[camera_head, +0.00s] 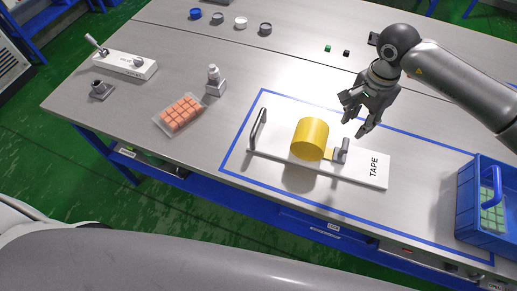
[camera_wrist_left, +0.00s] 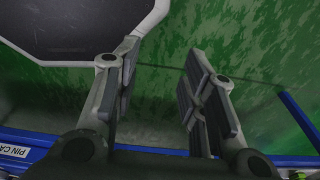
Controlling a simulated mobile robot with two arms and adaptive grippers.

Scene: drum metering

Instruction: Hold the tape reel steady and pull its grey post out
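A yellow tape reel (camera_head: 310,139) sits on a white board (camera_head: 374,171) marked TAPE, inside a blue taped outline on the table. A short yellow strip runs from the reel to a small grey upright piece (camera_head: 342,151) on its right. A dark grey handle-like bar (camera_head: 259,129) stands at the board's left end. I cannot tell for sure which grey part is the post. My right gripper (camera_head: 354,121) is open and empty, above and behind the board, apart from the reel. My left gripper (camera_wrist_left: 160,82) is open and empty over green floor, outside the head view.
A blue crate (camera_head: 480,225) with green blocks stands at the right. A tray of orange blocks (camera_head: 180,113), a small bottle (camera_head: 215,80) and a white fixture (camera_head: 124,64) are at left. Several round lids lie at the back. The table around the board is mostly clear.

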